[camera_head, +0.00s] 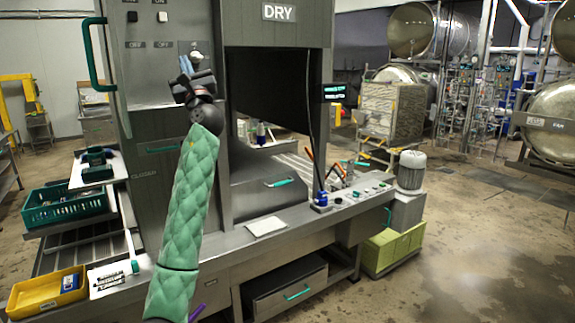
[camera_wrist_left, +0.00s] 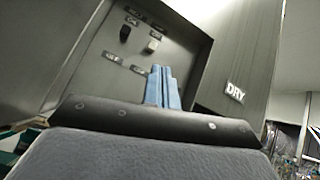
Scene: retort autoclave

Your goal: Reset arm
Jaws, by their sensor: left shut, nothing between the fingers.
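My left arm, in a green quilted sleeve, reaches up in front of the grey machine (camera_head: 172,180) in the head view. My left gripper (camera_head: 185,64) is raised near the switch panel (camera_head: 148,40) and is shut and empty. In the left wrist view its blue fingers (camera_wrist_left: 162,88) are together, pointing up at the panel. A black switch (camera_wrist_left: 125,33) and a white switch (camera_wrist_left: 153,45) show past the fingers. Whether the fingers touch the panel cannot be told. My right gripper is not in view.
A green handle (camera_head: 95,55) stands out left of the panel. A green crate (camera_head: 65,210) and a yellow tray (camera_head: 47,292) sit at lower left. A counter (camera_head: 225,248) runs below, with a motor (camera_head: 411,170) at its right end. Wet floor is open at right.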

